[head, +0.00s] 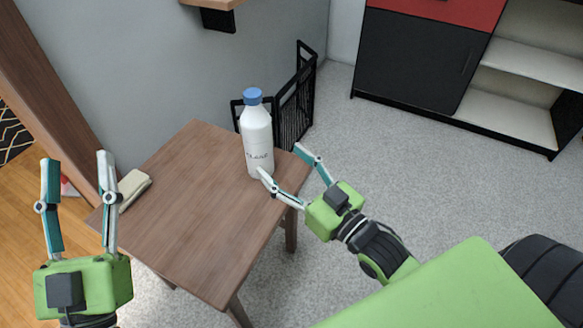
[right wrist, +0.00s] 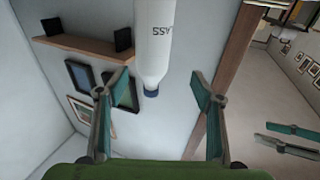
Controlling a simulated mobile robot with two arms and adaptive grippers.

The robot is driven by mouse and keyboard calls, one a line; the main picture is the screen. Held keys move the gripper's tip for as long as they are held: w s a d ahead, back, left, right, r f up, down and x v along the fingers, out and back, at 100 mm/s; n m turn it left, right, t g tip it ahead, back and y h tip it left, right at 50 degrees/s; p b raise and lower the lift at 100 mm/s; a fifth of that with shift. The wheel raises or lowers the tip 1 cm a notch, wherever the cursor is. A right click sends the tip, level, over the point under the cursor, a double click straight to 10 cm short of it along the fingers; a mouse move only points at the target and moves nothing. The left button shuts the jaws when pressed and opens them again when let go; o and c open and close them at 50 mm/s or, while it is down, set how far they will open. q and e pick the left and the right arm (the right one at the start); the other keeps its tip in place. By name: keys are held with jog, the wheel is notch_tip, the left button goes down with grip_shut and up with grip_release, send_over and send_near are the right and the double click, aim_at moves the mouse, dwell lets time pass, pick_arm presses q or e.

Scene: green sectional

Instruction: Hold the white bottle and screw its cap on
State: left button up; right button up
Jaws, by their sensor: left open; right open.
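The white bottle (head: 257,140) stands upright near the far right corner of the wooden table (head: 190,190). Its blue cap (head: 253,96) sits on top of the neck; how tightly it is on cannot be told. My right gripper (head: 281,160) is open and empty, just right of the bottle's lower body, with its fingers pointing toward it. In the right wrist view the bottle (right wrist: 152,45) shows upside down beyond the open fingers, cap (right wrist: 151,93) lowest. My left gripper (head: 77,158) is open and empty off the table's left edge, well away from the bottle.
A small cream block-like object (head: 133,188) lies at the table's left edge. A black metal gate (head: 296,105) stands behind the table. A wall shelf (head: 213,4) juts out above. A dark cabinet (head: 415,60) with open shelves stands at back right. Most of the tabletop is clear.

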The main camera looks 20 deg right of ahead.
jog(key=s+a+r+t, duration=0.2)
jog(key=a+r+t, duration=0.1)
jog(key=r, duration=0.5)
jog(key=s+a+r+t+y, duration=0.1)
jog(key=s+a+r+t, duration=0.1)
jog(key=r, duration=0.7)
jog(key=shift+a+t, duration=0.4)
jog(key=shift+a, duration=0.35)
